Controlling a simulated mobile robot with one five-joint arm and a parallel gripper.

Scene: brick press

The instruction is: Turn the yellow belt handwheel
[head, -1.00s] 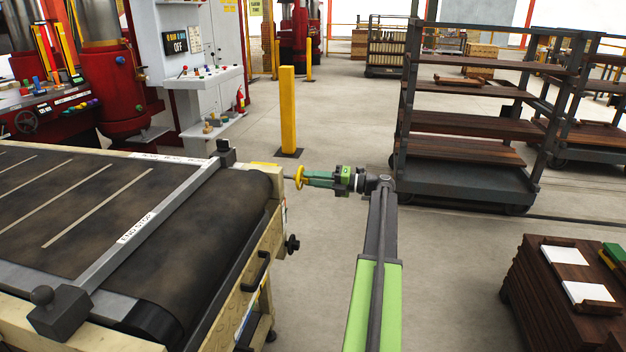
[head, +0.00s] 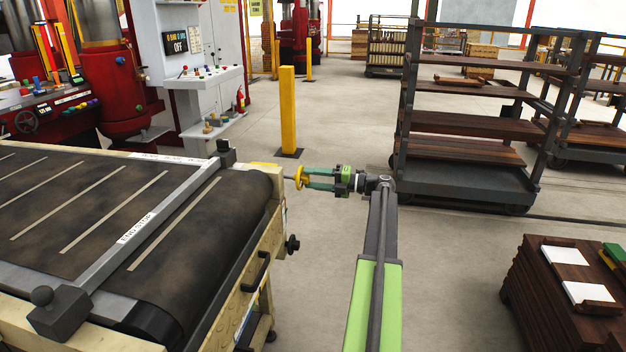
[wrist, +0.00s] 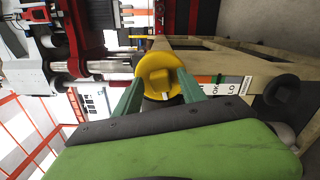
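The yellow handwheel (head: 301,176) sits on a shaft at the far right corner of the belt conveyor (head: 262,262). My gripper (head: 306,177) reaches it from the right. Its two green fingers lie on either side of the wheel and look closed on its rim. In the wrist view the yellow wheel (wrist: 158,66) with its raised hub fills the space between the fingertips of my gripper (wrist: 160,80). The dark belt (head: 190,240) carries white cross lines, one of them past the bar marked END STOP (head: 137,228).
A yellow post (head: 288,108) stands behind the wheel. A rack cart (head: 465,180) stands at the right, and a stack of brown boards (head: 550,290) is at the lower right. A black knob (head: 292,244) sticks out of the conveyor's end. The floor around my arm is clear.

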